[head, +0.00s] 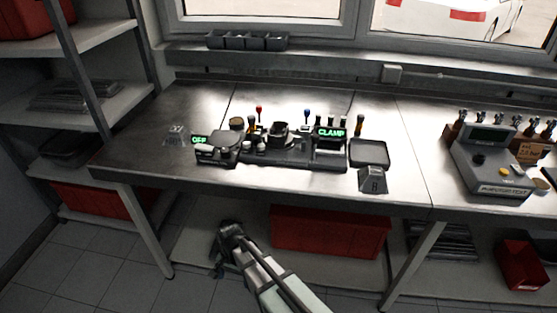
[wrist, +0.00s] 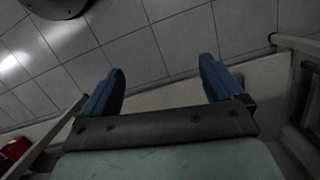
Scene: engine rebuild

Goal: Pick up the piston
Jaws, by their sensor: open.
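I cannot clearly tell which part is the piston. In the head view, a small round brownish piece (head: 237,122) and a dark rounded part (head: 280,131) sit at the dark fixture (head: 290,157) on the metal workbench. The fixture has a lit green "CLAMP" display (head: 330,133). My gripper (head: 217,270) hangs low in front of the bench, below its top and well apart from these parts. In the wrist view, the blue fingers of my gripper (wrist: 162,85) are spread wide with only floor and a pale surface beyond them.
The bench's front edge (head: 270,186) lies between my gripper and the fixture. A dark square tray (head: 369,153) and a grey block (head: 373,180) stand right of the fixture. A tester box (head: 492,170) stands far right. Shelves (head: 70,110) stand left. Red bins (head: 330,232) sit underneath.

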